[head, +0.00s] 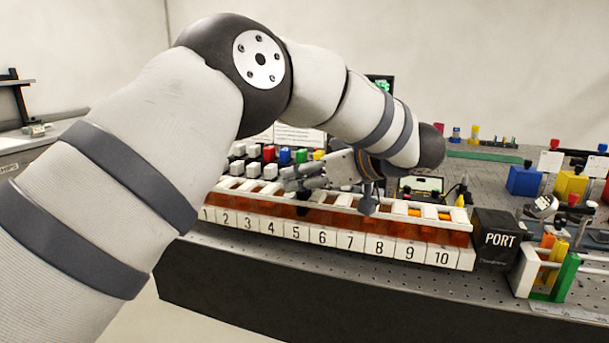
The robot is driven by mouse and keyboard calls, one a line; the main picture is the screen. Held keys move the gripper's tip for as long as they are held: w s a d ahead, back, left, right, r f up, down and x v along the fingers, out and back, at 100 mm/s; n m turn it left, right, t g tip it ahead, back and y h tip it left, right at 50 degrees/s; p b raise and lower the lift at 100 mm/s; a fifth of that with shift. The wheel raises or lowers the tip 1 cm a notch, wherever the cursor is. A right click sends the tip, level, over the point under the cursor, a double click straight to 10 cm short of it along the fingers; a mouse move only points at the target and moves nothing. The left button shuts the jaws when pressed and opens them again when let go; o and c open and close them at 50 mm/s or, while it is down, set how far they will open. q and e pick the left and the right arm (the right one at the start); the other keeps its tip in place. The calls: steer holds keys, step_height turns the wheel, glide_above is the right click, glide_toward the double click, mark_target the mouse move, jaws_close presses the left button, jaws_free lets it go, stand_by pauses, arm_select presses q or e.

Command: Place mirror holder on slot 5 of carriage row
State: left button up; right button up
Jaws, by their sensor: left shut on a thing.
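The carriage row (340,238) runs across the bench front, with white labels 1 to 10 and orange-brown compartments behind them. Slot 5 (296,231) is left of the row's middle. My left gripper (300,182) reaches over the row from behind and to the right, its fingers pointing left above the area of slots 4 to 6. It is shut on a small dark thing, which I take for the mirror holder; its shape is mostly hidden by the fingers. I cannot tell whether it touches the row. My right gripper is out of view.
Several white, red, blue and green blocks (269,153) stand behind the row. Blue and yellow blocks (524,181) stand farther right. The perforated bench front is clear.

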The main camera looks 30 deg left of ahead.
arm_select(q)
steer(key=shift+f, duration=0.1)
steer(key=o, duration=1.2)
steer(key=shift+f, duration=0.1)
steer(key=shift+d+r, duration=0.1)
steer(key=shift+r, duration=0.15)
steer(key=b+v, duration=0.1)
steer(key=v, duration=1)
steer(key=shift+s+d+r, duration=0.1)
steer(key=shift+d+r, duration=0.05)
steer(key=shift+d, duration=0.2)
